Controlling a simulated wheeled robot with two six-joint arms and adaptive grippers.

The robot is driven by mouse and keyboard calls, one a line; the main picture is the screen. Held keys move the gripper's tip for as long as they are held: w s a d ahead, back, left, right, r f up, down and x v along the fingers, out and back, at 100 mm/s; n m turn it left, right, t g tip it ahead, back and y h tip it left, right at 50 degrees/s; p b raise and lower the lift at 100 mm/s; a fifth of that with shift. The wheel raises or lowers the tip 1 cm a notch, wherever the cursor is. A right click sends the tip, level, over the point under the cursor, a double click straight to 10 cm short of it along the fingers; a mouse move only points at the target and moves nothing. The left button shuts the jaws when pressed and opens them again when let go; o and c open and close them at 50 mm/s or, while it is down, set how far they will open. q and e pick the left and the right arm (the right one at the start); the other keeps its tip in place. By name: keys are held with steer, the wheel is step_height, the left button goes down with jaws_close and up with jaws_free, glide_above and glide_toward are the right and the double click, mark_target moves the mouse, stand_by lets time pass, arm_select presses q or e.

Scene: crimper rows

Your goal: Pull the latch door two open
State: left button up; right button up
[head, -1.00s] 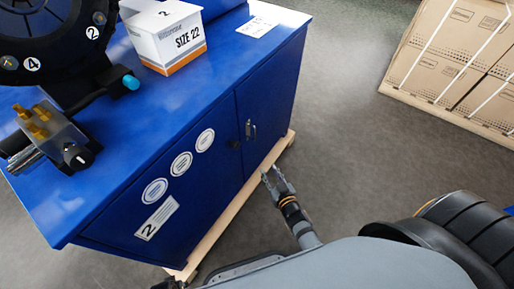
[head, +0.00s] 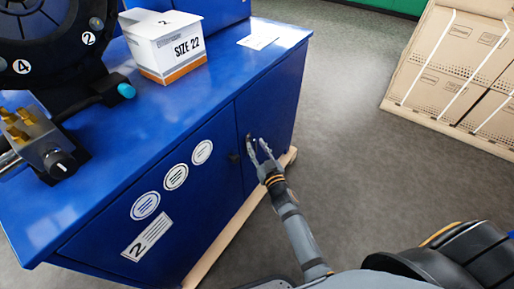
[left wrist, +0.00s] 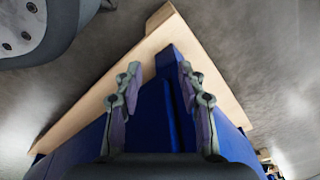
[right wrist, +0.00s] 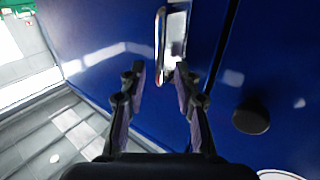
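The blue cabinet (head: 100,225) carries a label marked 2 (head: 147,238). Its right-hand door (head: 283,95) looks shut, flush with the front. In the right wrist view the door's metal latch (right wrist: 176,35) has an upright pull handle (right wrist: 160,42), just ahead of the fingertips. My right gripper (head: 261,145) is open at the door and hides most of the latch in the head view. Its fingers (right wrist: 158,78) look empty, with a gap to the handle. My left gripper (left wrist: 160,75) is open and empty above a blue cabinet corner; the head view does not show it.
A black round knob (right wrist: 251,119) sits beside the door seam. A wooden pallet base (head: 225,243) juts out below the cabinet. A SIZE 22 box (head: 165,45) and a black machine (head: 45,45) stand on top. Stacked cartons (head: 450,60) stand right, with clear floor between.

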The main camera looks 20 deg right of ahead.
steer(key=shift+w, duration=0.25)
steer(key=shift+c, duration=0.3)
jaws_close()
